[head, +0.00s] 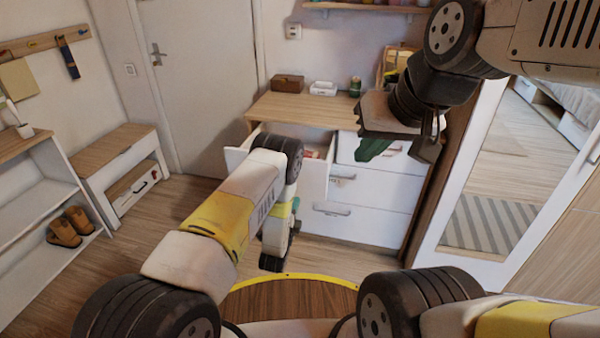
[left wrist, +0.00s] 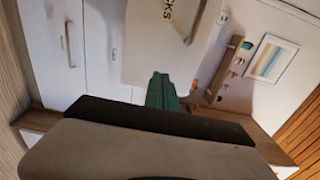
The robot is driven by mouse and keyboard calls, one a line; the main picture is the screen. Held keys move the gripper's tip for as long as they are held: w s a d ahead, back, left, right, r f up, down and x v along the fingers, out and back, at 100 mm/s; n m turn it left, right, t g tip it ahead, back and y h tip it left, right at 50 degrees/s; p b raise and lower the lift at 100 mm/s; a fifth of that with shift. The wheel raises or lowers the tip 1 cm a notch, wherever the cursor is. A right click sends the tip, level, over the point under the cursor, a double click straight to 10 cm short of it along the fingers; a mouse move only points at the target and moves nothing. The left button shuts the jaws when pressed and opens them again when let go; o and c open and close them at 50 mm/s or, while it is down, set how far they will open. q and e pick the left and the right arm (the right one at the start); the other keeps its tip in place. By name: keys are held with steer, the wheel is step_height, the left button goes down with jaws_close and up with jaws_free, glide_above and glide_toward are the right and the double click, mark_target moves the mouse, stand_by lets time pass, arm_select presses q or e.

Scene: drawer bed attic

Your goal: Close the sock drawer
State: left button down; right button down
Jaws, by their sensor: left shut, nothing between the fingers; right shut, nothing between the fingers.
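The sock drawer (head: 316,178) is the top left drawer of the white dresser and stands pulled out, with small reddish items inside. My left arm hides part of its front. In the left wrist view its white front (left wrist: 150,50) shows the letters "CKS" and a handle. My left gripper (head: 296,207) is shut and empty, just in front of the drawer. Its green fingers (left wrist: 161,82) point at the front in the left wrist view; I cannot tell whether they touch it. My right gripper (head: 375,148) is shut and empty, raised before the dresser's right side.
The dresser's wooden top (head: 300,108) holds a brown box (head: 288,83) and a white tray (head: 323,88). The drawers below (head: 357,222) look shut. A mirror (head: 520,170) stands at the right. A bench (head: 120,165) and shoes (head: 70,226) are at the left. Floor between is free.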

mark_target(305, 180)
arm_select(q)
steer(key=x, duration=1.1)
steer(key=shift+f, duration=0.1)
steer(key=shift+w, duration=0.15)
